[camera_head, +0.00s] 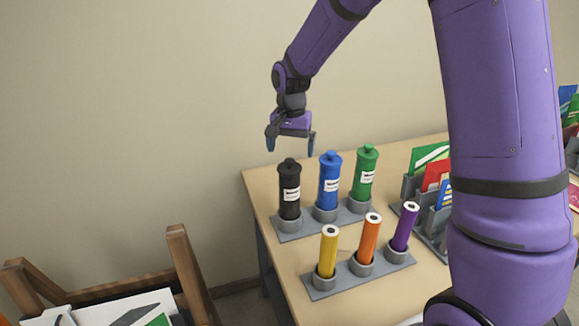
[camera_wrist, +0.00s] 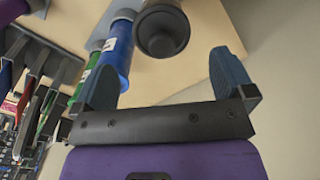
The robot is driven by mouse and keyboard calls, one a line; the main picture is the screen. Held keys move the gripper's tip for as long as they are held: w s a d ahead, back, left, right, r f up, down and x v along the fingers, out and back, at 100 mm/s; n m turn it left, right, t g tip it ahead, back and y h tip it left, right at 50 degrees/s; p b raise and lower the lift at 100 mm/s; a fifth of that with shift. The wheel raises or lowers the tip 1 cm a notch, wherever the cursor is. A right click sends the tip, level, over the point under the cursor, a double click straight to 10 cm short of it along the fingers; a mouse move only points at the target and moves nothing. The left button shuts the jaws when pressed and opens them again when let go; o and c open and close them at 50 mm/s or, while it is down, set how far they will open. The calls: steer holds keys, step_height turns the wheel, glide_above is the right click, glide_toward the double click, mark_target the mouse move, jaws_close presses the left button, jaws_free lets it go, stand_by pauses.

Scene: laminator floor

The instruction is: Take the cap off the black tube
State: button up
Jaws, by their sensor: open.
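The black tube (camera_head: 289,193) stands upright in the left holder of the back rack, with a white label and its black cap (camera_head: 289,165) on top. My gripper (camera_head: 290,145) is open and empty, just above the cap and apart from it, fingers pointing down. In the wrist view the black cap (camera_wrist: 162,30) shows end-on beyond and between the two spread fingertips of my gripper (camera_wrist: 165,75).
A blue tube (camera_head: 328,185) and a green tube (camera_head: 364,178) stand capped in the same grey rack (camera_head: 291,236). Yellow (camera_head: 328,253), orange (camera_head: 368,240) and purple (camera_head: 405,228) tubes stand in a front rack. Card holders (camera_head: 413,188) are at the right. A wooden crate (camera_head: 188,270) is at lower left.

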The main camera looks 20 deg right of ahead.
mark_target(290, 159)
steer(key=shift+a+f, duration=0.15)
steer(key=shift+f, duration=2.15)
steer(key=c, duration=0.9)
steer(key=shift+r, duration=0.1)
steer(key=shift+c, duration=0.2)
steer(key=shift+r, duration=0.45)
steer(key=r, duration=0.2)
steer(key=shift+s+d+r, duration=0.25)
steer(key=shift+s+r, duration=0.05)
steer(key=shift+s, duration=0.1)
steer(key=s+d+r, duration=0.1)
steer(key=s+d, duration=0.6)
steer(key=s, duration=0.6)
steer(key=shift+d+r, duration=0.15)
steer(key=shift+d, duration=0.15)
